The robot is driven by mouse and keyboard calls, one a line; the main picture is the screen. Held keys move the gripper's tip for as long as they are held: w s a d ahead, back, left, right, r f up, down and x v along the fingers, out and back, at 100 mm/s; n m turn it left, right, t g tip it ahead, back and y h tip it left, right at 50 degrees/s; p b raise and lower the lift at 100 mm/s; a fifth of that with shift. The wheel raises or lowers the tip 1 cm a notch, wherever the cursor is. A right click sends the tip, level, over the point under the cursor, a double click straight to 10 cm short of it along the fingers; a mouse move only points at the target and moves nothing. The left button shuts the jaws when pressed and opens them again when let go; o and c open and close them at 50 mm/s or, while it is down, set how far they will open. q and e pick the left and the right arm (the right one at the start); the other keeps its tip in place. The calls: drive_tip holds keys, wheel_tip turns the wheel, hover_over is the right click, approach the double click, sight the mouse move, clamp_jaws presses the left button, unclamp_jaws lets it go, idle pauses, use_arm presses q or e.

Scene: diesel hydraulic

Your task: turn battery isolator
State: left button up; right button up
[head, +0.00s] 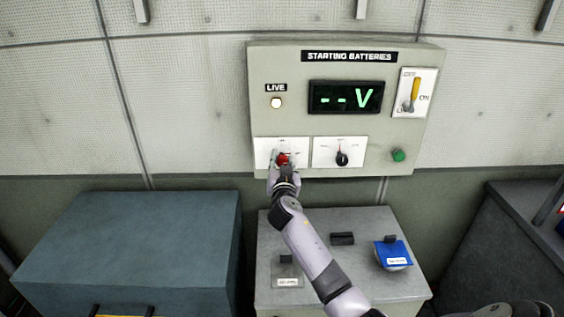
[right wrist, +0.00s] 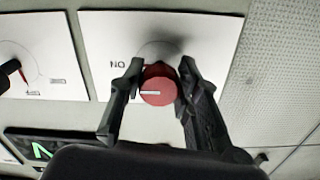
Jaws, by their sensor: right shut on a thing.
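The battery isolator is a red round knob (head: 283,159) on a white plate (head: 262,146) at the lower left of the wall panel headed "STARTING BATTERIES". My right gripper (head: 281,161) is at the knob in the head view and covers part of it. In the right wrist view the red knob (right wrist: 158,86) sits between the two dark fingers of my right gripper (right wrist: 157,88), which are shut on it. A white line marks the knob's face. Part of the plate's lettering is hidden by a finger. My left gripper does not show.
The panel also bears a black knob (head: 342,158), a green button (head: 398,155), a yellow lever (head: 414,92), a display (head: 346,97) reading "-- V" and a pale LIVE lamp (head: 277,103). Below stand a blue-grey box (head: 130,235) and a grey cabinet (head: 330,270) bearing a blue-topped item (head: 393,253).

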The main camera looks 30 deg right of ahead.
drive_tip(key=shift+f+n, duration=0.1)
drive_tip(key=shift+n, duration=0.3)
drive_tip(key=shift+c, duration=0.3)
drive_tip(key=n+b, duration=0.1)
drive_tip(key=n, duration=0.6)
drive_tip(key=shift+n+b, duration=0.3)
drive_tip(key=n, duration=0.4)
drive_tip(key=shift+n, duration=0.3)
drive_tip(key=n+p, duration=0.1)
drive_tip(key=n, duration=0.3)
drive_tip(key=shift+n+p, duration=0.35)
drive_tip(key=shift+n, duration=0.05)
drive_tip(key=o, duration=1.2)
